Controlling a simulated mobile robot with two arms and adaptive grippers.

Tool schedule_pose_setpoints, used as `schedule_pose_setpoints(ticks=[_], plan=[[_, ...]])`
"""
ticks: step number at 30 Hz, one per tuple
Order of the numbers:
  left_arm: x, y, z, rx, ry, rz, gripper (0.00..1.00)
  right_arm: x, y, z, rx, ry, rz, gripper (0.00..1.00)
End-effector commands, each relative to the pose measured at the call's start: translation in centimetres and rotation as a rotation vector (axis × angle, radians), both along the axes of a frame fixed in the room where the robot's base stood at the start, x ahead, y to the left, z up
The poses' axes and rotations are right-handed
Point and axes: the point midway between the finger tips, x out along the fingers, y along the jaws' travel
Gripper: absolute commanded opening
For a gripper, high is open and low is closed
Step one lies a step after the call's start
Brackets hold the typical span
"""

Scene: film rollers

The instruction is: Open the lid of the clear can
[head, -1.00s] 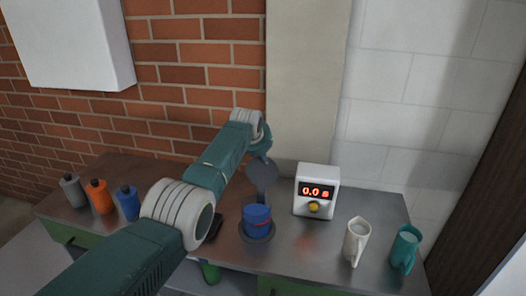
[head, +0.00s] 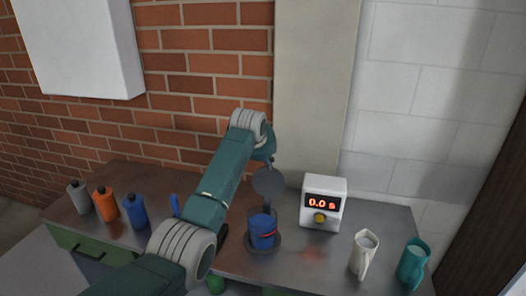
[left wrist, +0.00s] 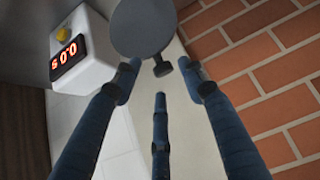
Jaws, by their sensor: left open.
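The clear can (head: 263,231) stands on a dark round base on the metal counter, with a blue body and a red band showing. Its grey round lid (head: 268,184) is raised and stands steeply above the can's back edge. The lid (left wrist: 143,25) also shows in the left wrist view, with a small dark knob at its edge. My right gripper is out of view.
A white timer (head: 323,203) reading 0.0 stands right of the can. Grey, orange and blue bottles (head: 135,211) stand at the left. A brick wall is behind the counter.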

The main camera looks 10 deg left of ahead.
Motion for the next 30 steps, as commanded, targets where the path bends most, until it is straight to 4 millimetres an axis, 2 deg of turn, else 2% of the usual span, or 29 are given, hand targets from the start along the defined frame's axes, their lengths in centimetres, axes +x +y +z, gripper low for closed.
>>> schedule_pose_setpoints(ticks=[6, 15, 26, 28, 30], plan=[[-2.4, 0.1, 2.7, 0.0, -0.003, 0.0, 0.42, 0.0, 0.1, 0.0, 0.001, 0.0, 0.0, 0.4], [-4.6, 0.1, 5.0, 0.0, -0.001, 0.0, 0.42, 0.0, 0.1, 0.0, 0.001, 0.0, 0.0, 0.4], [-4.8, 0.1, 5.2, 0.0, 0.001, 0.0, 0.42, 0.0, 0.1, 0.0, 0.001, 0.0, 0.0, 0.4], [-5.0, 0.2, 4.6, 0.0, 0.005, 0.0, 0.42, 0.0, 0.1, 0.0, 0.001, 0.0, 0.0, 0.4], [-5.6, 0.3, 3.0, 0.002, 0.017, -0.001, 0.42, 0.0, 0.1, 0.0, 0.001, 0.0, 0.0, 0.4]])
